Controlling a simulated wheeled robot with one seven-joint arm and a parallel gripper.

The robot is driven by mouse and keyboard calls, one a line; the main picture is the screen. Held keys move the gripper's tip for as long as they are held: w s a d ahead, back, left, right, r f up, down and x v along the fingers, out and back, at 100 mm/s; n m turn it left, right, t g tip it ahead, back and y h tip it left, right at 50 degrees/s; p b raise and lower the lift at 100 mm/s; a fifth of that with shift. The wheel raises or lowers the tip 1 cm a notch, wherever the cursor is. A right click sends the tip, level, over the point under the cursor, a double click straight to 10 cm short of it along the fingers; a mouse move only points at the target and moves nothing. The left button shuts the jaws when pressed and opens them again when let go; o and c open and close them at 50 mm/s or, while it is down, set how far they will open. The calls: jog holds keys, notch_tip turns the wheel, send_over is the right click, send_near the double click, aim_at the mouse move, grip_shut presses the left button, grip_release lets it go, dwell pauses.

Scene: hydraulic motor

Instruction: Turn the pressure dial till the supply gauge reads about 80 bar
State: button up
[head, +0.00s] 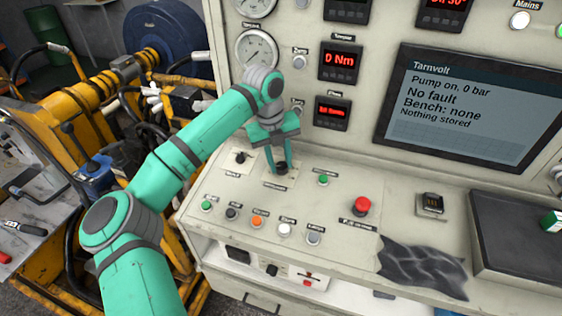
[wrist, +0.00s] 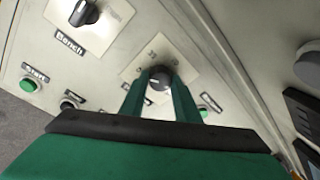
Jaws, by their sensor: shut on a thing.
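My gripper (head: 276,164) is on the console's sloping panel, with its two green fingers shut on a small dark dial (head: 281,169) on a light plate. In the wrist view the fingers (wrist: 159,85) stand either side of the dial (wrist: 158,79), which has a pale mark on its top. The dial's label is too small to read. The screen (head: 464,105) reads "Pump on, 0 bar", "No fault", "Bench: none" and "Nothing stored". Two round gauges show at the upper left; the lower gauge (head: 257,50) is partly covered by my arm, and its reading is unclear.
A second knob (head: 240,158), labelled "Bench" in the wrist view (wrist: 84,13), sits left of the dial. Several coloured buttons line the front, with a red mushroom button (head: 362,206) to the right. A dark cloth (head: 422,270) lies on the front edge. Yellow machinery stands at left.

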jog(key=m, duration=0.4)
jog(key=shift+d+r, duration=0.1)
jog(key=m+y, duration=0.1)
jog(key=m, duration=0.2)
jog(key=shift+w+m, duration=0.1)
jog(key=shift+m, duration=0.2)
jog(key=shift+d+m, duration=0.25)
jog(key=shift+m, duration=0.65)
jog(key=m, duration=0.3)
jog(key=shift+a+m+y, duration=0.1)
jog(key=shift+m+y, duration=0.2)
jog(key=m, duration=0.6)
jog(key=shift+s+y, duration=0.2)
jog(key=shift+y, duration=0.1)
jog(key=m, duration=0.3)
jog(key=shift+d+m+t, duration=0.2)
jog(key=shift+m+t, duration=0.1)
jog(key=shift+m, duration=0.1)
jog(key=shift+s+m, duration=0.1)
jog(key=shift+m, duration=1.5)
jog(key=shift+d, duration=0.1)
